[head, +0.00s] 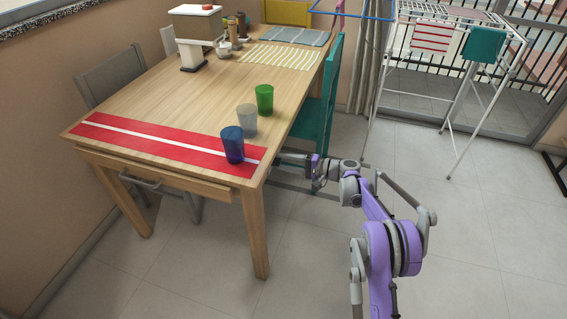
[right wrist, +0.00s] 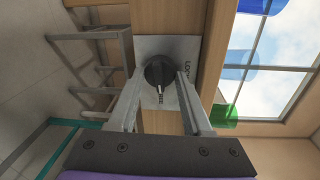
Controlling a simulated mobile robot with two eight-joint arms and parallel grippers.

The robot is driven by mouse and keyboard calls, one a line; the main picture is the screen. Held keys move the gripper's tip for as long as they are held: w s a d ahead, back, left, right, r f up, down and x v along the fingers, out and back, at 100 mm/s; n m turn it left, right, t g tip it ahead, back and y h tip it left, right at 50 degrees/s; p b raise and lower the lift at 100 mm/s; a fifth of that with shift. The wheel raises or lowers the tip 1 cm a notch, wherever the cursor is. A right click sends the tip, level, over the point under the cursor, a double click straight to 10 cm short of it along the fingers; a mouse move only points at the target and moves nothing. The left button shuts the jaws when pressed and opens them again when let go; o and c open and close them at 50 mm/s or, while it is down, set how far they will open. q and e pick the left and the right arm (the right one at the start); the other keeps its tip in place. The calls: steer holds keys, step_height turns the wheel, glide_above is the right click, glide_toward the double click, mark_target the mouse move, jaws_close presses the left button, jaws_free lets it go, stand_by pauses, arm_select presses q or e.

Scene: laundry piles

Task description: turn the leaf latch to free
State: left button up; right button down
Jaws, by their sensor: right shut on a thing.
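The leaf latch is a dark round knob (right wrist: 158,70) on a pale metal plate (right wrist: 165,44) fixed to the table's wooden side. A light pointer or mark on the knob points toward the bottom of the right wrist view. Lettering on the plate beside it is partly readable as "LOC". My right gripper (right wrist: 160,76) has one finger on each side of the knob and is shut on it. In the head view my right gripper (head: 281,158) is at the table's right side, just below the top; the latch is hidden there. My left gripper is not in view.
The wooden table (head: 180,92) carries a red runner (head: 130,138), a blue cup (head: 232,146), a clear cup (head: 246,120) and a green cup (head: 264,99) near this edge. A teal chair (head: 325,110) stands close behind my right arm.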

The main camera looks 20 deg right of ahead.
steer(key=shift+m, duration=0.5)
stand_by(0.3)
steer(key=shift+c, duration=1.7)
jaws_free()
steer(key=shift+d, duration=0.1)
steer(key=p+v, duration=0.1)
steer(key=v, duration=0.9)
steer(key=shift+s+d, duration=0.2)
steer(key=shift+d, duration=0.1)
